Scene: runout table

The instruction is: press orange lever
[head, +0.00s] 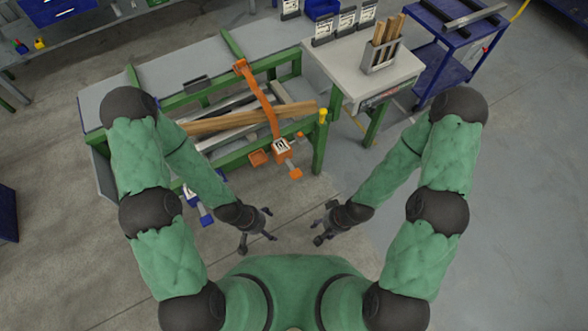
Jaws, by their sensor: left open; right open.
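An orange lever arm (258,98) slants across the green-framed runout table (190,98). At its near end is an orange block with a pale label (282,149), and smaller orange pieces (258,158) and (295,173) stick out beside it at the table's front. I cannot tell which orange piece is the lever the task means. My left gripper (257,240) is open and empty, in front of the table, below and left of the orange parts. My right gripper (320,232) is open and empty, below and right of them. Neither touches anything.
Wooden boards (225,122) lie on the table beneath the orange arm. A blue part (205,215) hangs at the table's front left, close to my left forearm. A grey side table (335,62) with a holder of wood sticks (382,55) stands to the right. The floor before my grippers is clear.

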